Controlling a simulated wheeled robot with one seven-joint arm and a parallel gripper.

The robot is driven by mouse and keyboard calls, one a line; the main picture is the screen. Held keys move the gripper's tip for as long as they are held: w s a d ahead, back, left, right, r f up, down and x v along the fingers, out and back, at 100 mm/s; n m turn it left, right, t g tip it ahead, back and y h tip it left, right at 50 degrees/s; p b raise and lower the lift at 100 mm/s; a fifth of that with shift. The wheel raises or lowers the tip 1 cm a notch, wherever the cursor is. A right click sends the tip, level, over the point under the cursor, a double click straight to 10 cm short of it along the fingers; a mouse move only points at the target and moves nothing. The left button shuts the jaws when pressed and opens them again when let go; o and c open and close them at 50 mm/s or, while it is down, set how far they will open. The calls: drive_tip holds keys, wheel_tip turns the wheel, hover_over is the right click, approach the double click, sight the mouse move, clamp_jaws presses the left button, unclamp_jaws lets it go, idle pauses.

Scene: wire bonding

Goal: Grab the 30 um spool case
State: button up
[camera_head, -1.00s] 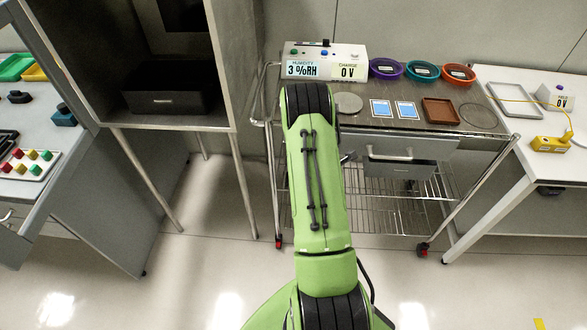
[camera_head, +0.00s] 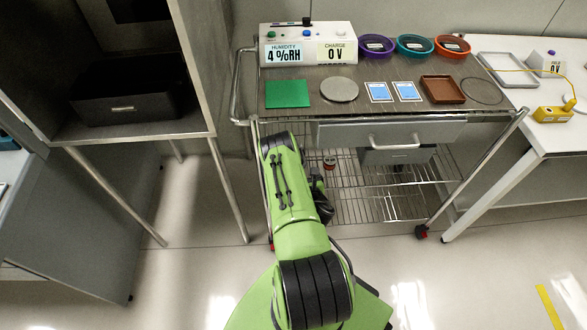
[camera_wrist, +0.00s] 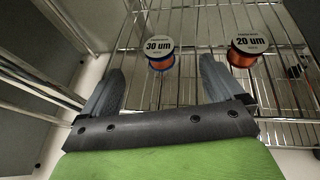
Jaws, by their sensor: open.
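In the wrist view, the 30 um spool case (camera_wrist: 158,52) has a white labelled top and an orange-red side. It stands on a wire shelf of the cart, ahead of my gripper (camera_wrist: 158,75). My gripper is open, with one finger to each side of the case in the picture and nothing between them. The case looks apart from the fingers. A similar 20 um spool case (camera_wrist: 247,48) stands to its right. In the head view, my arm reaches under the cart top. A small red-and-white spool case (camera_head: 329,162) shows beside it, its label unreadable. My gripper's fingertips are hidden there.
The cart top (camera_head: 330,100) holds a humidity and charge box (camera_head: 307,45), a green mat (camera_head: 287,94), a brown tray (camera_head: 443,89) and several coloured bowls. A drawer (camera_head: 390,134) overhangs the wire shelf (camera_head: 370,200). A metal cabinet stands to the left.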

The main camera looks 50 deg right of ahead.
drive_tip(key=b+x, duration=0.1)
drive_tip(key=x, duration=0.3)
drive_tip(key=b+x, duration=0.1)
drive_tip(key=x, duration=0.4)
drive_tip(key=shift+a, duration=0.15)
drive_tip(key=shift+w, duration=0.1)
drive_tip(key=c, duration=1)
drive_tip(key=shift+c, duration=0.2)
drive_tip(key=shift+r, duration=0.1)
